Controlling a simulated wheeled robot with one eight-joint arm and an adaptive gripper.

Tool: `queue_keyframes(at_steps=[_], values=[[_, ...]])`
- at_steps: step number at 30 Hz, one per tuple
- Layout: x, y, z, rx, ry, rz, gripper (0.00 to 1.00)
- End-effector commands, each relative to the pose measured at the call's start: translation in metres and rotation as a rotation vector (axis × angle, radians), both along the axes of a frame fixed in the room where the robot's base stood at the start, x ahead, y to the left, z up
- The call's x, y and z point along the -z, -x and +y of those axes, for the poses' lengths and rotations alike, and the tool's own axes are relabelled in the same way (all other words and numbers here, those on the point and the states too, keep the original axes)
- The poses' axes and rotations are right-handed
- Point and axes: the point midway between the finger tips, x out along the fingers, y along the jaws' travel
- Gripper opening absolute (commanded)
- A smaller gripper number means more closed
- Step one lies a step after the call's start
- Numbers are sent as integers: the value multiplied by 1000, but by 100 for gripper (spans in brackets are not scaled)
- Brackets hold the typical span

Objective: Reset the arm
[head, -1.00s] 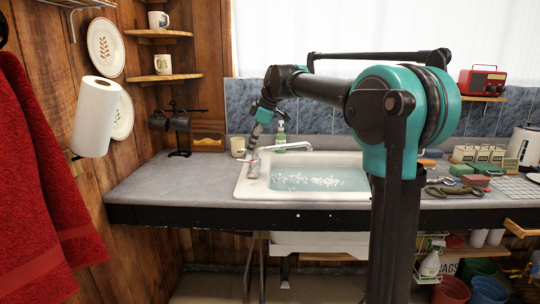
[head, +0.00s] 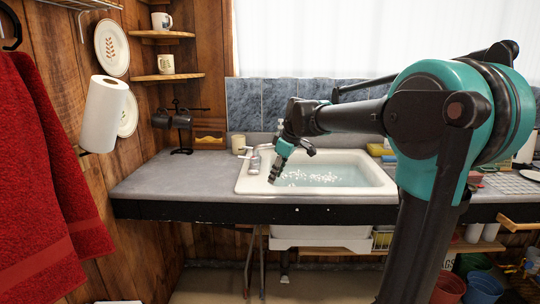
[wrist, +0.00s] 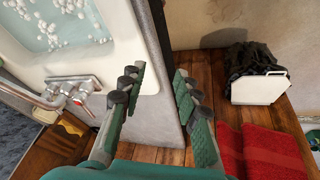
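My arm reaches leftward across the counter in the head view, its elbow large at the right. My gripper (head: 288,164) is over the left part of the white sink (head: 243,184), a little right of the tap (head: 256,158). In the wrist view my gripper (wrist: 159,77) has its two padded fingers apart with nothing between them. The sink with foamy water shows there at the upper left, with the tap (wrist: 75,92) left of the fingers.
The grey counter (head: 170,180) is clear left of the sink. Red towels (head: 45,190) and a paper roll (head: 103,115) hang on the left wall. A mug rack (head: 181,130) stands at the back. Small items at the right are partly hidden by my arm.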

Motion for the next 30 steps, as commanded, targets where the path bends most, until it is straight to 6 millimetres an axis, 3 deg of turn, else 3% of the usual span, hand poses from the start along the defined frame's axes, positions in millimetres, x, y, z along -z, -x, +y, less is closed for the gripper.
queue_keyframes(at_steps=[5,12,18,23,30], values=[[59,50,-50,255,-10,34,32],[161,157,-124,709,-48,66,32],[219,233,-158,985,-84,72,32],[239,260,-168,1084,-99,71,32],[241,263,-169,1094,-102,70,32]])
